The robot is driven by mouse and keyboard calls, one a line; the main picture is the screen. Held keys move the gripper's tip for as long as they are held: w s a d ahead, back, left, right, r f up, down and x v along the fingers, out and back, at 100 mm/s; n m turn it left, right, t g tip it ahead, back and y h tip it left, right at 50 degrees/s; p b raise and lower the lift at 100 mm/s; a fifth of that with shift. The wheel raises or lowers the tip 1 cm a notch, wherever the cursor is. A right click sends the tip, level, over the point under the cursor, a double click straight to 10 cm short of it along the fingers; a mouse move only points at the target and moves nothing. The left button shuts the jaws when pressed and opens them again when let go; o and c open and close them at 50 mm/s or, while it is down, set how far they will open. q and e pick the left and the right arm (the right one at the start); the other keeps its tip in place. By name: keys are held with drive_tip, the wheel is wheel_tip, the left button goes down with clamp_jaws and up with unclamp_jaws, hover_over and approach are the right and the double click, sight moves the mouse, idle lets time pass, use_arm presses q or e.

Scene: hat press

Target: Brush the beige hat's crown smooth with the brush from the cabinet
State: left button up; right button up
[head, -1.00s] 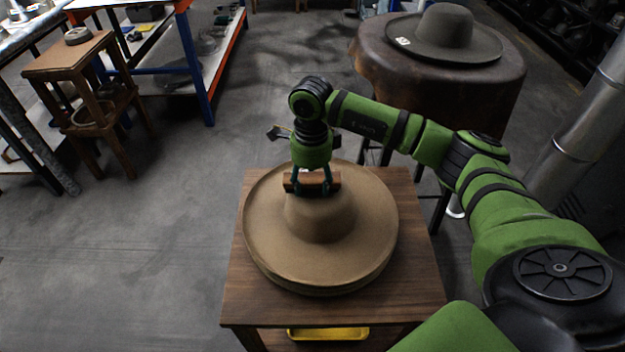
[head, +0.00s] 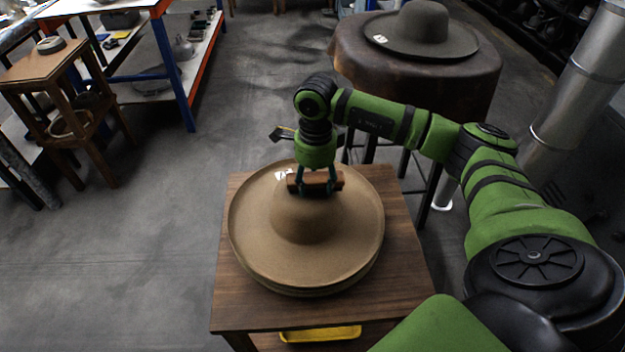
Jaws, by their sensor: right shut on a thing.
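The beige hat (head: 300,255) lies brim down on a small wooden cabinet (head: 400,290), its round crown (head: 303,222) up. A white label shows on the far left part of the brim. My right gripper (head: 317,188) is over the far side of the crown, pointing down, shut on a brown wooden brush (head: 331,181). The brush lies across the crown's top far edge and appears to touch it; its underside is hidden. My left gripper is not in view.
A grey hat (head: 424,30) rests on a round, dark-covered stand (head: 420,75) behind. A yellow tray (head: 320,334) sits low in the cabinet. A wooden stool (head: 62,70) and a blue-framed shelf (head: 172,70) stand at the left. The floor left of the cabinet is clear.

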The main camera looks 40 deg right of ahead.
sight(295, 181)
drive_tip(key=shift+f, duration=0.1)
drive_tip(key=shift+w+a, duration=0.35)
drive_tip(key=shift+a, duration=0.3)
drive_tip(key=shift+w+a, duration=0.4)
drive_tip(key=shift+a, duration=0.2)
drive_tip(key=shift+w+a, duration=0.35)
drive_tip(key=shift+a, duration=0.3)
drive_tip(key=shift+d, duration=0.1)
drive_tip(key=shift+s+d+b, duration=0.2)
drive_tip(key=shift+s+d, duration=0.4)
drive_tip(key=shift+d, duration=0.35)
drive_tip(key=shift+s+d+b, duration=0.15)
drive_tip(key=shift+s+d, duration=0.4)
drive_tip(key=shift+d, duration=0.35)
drive_tip(key=shift+w+a, duration=0.1)
drive_tip(key=shift+a, duration=0.05)
drive_tip(key=shift+w+a, duration=0.5)
drive_tip(key=shift+a, duration=0.35)
